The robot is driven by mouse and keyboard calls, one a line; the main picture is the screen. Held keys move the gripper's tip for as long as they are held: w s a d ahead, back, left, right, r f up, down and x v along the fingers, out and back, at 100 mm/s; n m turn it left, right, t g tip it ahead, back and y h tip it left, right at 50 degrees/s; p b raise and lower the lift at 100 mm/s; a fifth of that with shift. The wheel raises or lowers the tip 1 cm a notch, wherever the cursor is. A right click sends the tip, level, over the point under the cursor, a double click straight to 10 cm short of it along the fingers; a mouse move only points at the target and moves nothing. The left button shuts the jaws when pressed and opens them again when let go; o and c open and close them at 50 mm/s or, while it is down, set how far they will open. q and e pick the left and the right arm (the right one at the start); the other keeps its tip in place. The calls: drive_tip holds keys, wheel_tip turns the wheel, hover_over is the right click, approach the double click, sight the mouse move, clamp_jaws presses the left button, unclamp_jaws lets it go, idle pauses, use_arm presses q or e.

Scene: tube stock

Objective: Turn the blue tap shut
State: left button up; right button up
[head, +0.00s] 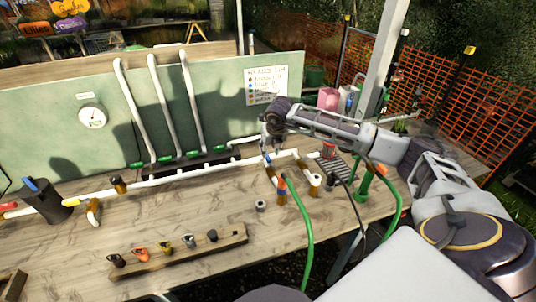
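A small blue piece (267,158), which looks like the blue tap's handle, shows on the white pipe right under my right gripper. My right gripper (266,148) points down over the pipe's right part, close to this piece. It is small and dark here, so I cannot tell whether its fingers touch the piece or how far they are open. The way the handle is turned is too small to tell. My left gripper is not in view.
A white pipe (160,182) runs across the wooden bench (160,225). A green hose (305,230) hangs over the front edge. A wooden rack (180,255) holds several small parts. A black cup (45,203) stands left. A green board (215,95) with a gauge (91,115) closes off the back.

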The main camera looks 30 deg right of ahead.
sight(268, 156)
drive_tip(key=shift+p+x, duration=0.4)
drive_tip(key=shift+x, duration=2.35)
drive_tip(key=shift+c, duration=0.5)
clamp_jaws()
